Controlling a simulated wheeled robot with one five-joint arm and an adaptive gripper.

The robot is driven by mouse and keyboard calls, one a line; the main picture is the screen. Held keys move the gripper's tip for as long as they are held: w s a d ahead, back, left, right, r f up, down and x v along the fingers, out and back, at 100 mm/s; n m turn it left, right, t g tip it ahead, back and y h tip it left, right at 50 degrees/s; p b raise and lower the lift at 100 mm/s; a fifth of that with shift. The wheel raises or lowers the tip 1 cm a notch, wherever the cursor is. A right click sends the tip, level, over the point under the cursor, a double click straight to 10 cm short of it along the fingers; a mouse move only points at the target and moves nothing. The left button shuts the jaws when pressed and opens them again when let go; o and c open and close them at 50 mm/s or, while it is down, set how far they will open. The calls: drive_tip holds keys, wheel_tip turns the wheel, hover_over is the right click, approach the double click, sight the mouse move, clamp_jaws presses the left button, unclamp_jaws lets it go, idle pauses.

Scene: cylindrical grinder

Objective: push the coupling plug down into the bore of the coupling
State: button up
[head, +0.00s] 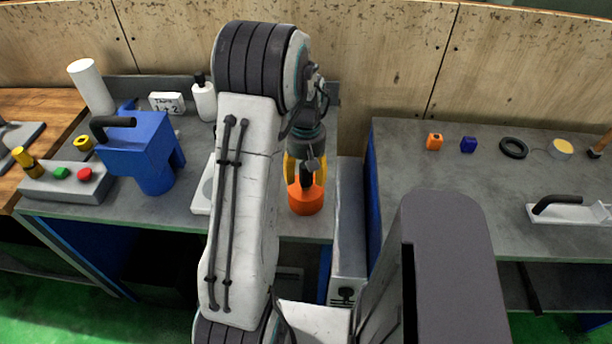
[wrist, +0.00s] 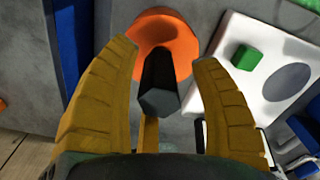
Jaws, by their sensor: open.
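The orange coupling (head: 305,198) stands on the grey bench just below my gripper (head: 305,170) in the head view. In the wrist view the round orange coupling (wrist: 185,40) lies beyond the fingertips. A dark six-sided piece, which looks like the coupling plug (wrist: 158,100), points from the coupling toward the wrist camera, between the yellow fingers. My gripper is open, with visible gaps between both fingers and the plug.
A white plate (wrist: 225,95) with a green block (wrist: 246,57) lies beside the coupling. A blue fixture (head: 150,150) and a button box (head: 68,184) stand to the left. The right bench (head: 430,180) holds small parts and a white handled tool (head: 570,214).

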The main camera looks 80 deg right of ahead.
drive_tip(key=shift+f, duration=1.1)
drive_tip(key=shift+c, duration=0.3)
clamp_jaws()
